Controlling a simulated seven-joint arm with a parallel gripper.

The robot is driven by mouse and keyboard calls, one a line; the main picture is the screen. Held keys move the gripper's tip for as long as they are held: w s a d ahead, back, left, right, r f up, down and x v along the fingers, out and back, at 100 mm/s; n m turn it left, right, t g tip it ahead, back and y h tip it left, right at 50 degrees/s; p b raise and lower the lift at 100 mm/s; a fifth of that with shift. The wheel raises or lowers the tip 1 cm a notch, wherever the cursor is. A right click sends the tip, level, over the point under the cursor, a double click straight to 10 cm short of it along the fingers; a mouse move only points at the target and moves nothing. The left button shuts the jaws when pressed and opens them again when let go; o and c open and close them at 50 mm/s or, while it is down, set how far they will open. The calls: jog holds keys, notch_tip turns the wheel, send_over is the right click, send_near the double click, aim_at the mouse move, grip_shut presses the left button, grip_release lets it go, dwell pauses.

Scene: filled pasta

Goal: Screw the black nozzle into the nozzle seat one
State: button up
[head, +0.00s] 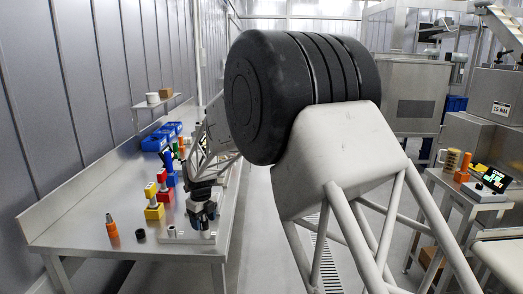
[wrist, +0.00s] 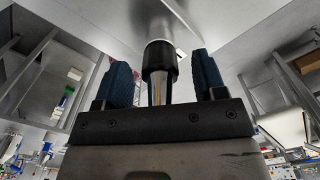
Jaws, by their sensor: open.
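My gripper (wrist: 161,58) is open, with a dark blue-black finger on each side of the black nozzle (wrist: 160,66). The nozzle has a black collar and a tapered metallic tip, and visible gaps separate it from both fingers. Its collar meets the end of a pale grey cylinder (wrist: 159,27), which looks like a nozzle seat; how far it is screwed in I cannot tell. In the head view my gripper (head: 203,214) is low over a light base plate (head: 180,239) on the bench. A small seat-like post (head: 172,231) stands at the plate's left. The black nozzle is not distinguishable there.
An orange nozzle (head: 112,228) stands on the bench (head: 85,222), with a small black ring (head: 140,234) beside it. Yellow, red and blue blocks (head: 154,211) stand behind, then blue bins (head: 155,142). Front-left bench surface is mostly clear. A side table (head: 478,196) stands right.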

jog(key=n, duration=0.6)
jog(key=shift+n, duration=1.1)
jog(key=n, duration=0.4)
jog(key=shift+n, duration=0.3)
jog(key=n, duration=0.6)
jog(key=shift+n, duration=0.4)
jog(key=shift+n, duration=0.4)
jog(key=shift+n, duration=2.5)
